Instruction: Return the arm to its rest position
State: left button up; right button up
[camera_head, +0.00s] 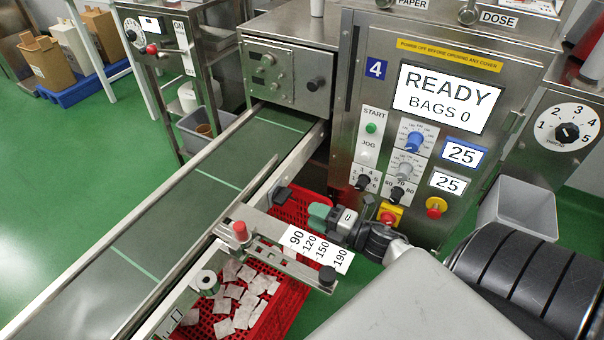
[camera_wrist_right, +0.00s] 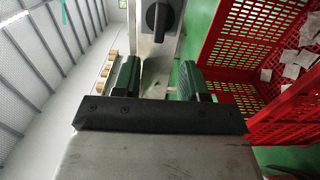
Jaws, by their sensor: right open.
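My right arm comes in from the lower right in the head view. My right gripper (camera_head: 318,212) has green fingers and is beside the conveyor, above the red crate and the scale plate. The wrist view shows the two green fingers of the right gripper (camera_wrist_right: 159,80) apart, with nothing between them. A black knob (camera_wrist_right: 160,17) on a metal bracket is ahead of the fingers, and I see a gap between them and it. My left gripper is not in view.
The green conveyor belt (camera_head: 165,215) runs along the left. The red crate (camera_head: 293,300) holds several teabags. A scale plate (camera_head: 318,249) and a red knob (camera_head: 240,230) are close to the gripper. The machine panel (camera_head: 395,190) is behind it, and a grey bin (camera_head: 520,215) is at right.

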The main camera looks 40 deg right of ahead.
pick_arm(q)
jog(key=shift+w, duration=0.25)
pick_arm(e)
jog(key=shift+s+d, duration=0.1)
jog(key=shift+s, duration=0.2)
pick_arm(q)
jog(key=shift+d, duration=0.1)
